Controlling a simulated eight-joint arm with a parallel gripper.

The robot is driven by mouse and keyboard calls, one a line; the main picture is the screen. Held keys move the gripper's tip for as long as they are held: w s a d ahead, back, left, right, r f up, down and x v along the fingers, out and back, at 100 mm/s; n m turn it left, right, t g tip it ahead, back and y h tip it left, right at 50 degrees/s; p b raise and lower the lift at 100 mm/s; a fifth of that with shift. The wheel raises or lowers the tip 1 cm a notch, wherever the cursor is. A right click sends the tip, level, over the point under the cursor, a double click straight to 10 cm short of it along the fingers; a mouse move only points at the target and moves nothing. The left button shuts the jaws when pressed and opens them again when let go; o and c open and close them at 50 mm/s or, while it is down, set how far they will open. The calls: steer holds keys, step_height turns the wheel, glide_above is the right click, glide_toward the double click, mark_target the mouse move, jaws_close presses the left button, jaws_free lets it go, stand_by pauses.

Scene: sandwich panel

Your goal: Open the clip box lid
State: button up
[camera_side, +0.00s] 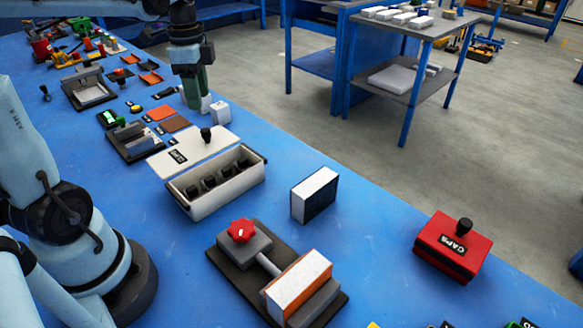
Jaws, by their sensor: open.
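The clip box (218,192) is a white box with a dark rim. Its top is uncovered and several black clips (209,181) show inside. The white lid (216,143), with a CLIPS label and a black knob (206,134), is off the box opening, lying at its far-left side. I cannot tell whether it is hinged to the box or loose. My gripper (203,104) points down beyond the lid, apart from both lid and box. It is open; its fingertips are small and partly unclear.
A white block (220,112) stands beside my gripper. A white-and-black block (314,194) stands right of the box. A fixture with a red knob (242,230) is in front, and a red CAPS box (453,246) is at right. Small parts crowd the far-left bench.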

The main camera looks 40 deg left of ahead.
steer(key=shift+r, duration=1)
steer(key=s+d+f+n+t, duration=0.1)
steer(key=d+f+n+t, duration=0.1)
steer(key=d, duration=0.6)
steer(key=s+d+f+n+t, duration=0.2)
steer(key=d+f+n+t, duration=0.1)
steer(key=d+n+t, duration=0.2)
steer(key=d+n, duration=0.2)
steer(key=d, duration=0.1)
steer(key=shift+d, duration=0.3)
